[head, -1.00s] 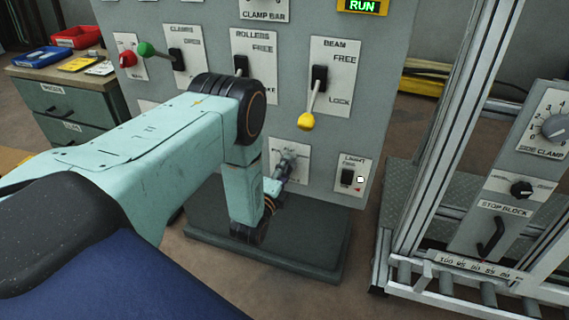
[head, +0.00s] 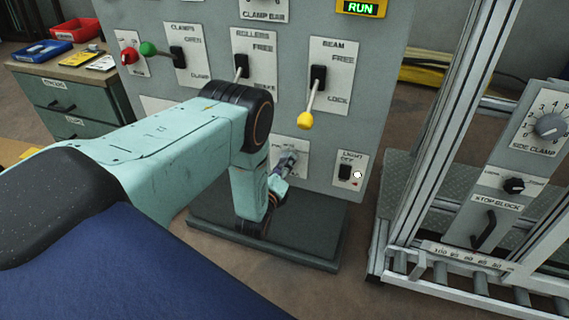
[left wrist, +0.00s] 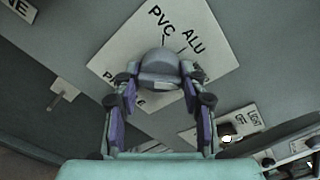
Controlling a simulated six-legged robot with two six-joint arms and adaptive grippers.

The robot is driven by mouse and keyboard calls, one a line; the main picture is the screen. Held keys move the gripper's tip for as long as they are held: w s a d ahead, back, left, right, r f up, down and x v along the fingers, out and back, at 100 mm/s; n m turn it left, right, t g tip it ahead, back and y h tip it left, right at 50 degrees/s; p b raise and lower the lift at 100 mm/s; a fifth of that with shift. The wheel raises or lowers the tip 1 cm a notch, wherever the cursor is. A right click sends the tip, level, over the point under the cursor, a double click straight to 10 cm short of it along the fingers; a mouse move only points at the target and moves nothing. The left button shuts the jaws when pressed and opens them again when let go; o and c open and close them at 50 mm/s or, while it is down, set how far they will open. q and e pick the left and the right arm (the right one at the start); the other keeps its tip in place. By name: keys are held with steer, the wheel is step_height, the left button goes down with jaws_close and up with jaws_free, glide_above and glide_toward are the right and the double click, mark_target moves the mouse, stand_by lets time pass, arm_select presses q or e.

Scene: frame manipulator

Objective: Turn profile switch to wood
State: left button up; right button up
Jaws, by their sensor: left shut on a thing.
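The profile switch is a grey rounded knob (left wrist: 160,66) on a white label plate (left wrist: 207,38), which looks tilted in the left wrist view. The words PVC and ALU show on the plate beyond the knob. The lower lettering is partly covered by my fingers, and I see no word WOOD. My left gripper (left wrist: 160,82) is shut on the knob, one finger on each side. In the head view, my left gripper (head: 284,168) reaches the same plate (head: 302,150) low on the grey panel, and my forearm hides part of it. My right gripper is not in view.
A light switch (head: 346,172) is just right of the profile plate. The beam lever with a yellow ball (head: 305,121) hangs above, and the rollers lever (head: 240,66) is above my wrist. A metal frame with rollers (head: 480,290) stands at the right.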

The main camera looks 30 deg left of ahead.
arm_select(q)
steer(key=shift+r, duration=0.1)
stand_by(0.3)
steer(key=o, duration=1.2)
steer(key=shift+c, duration=0.2)
steer(key=v, duration=1.2)
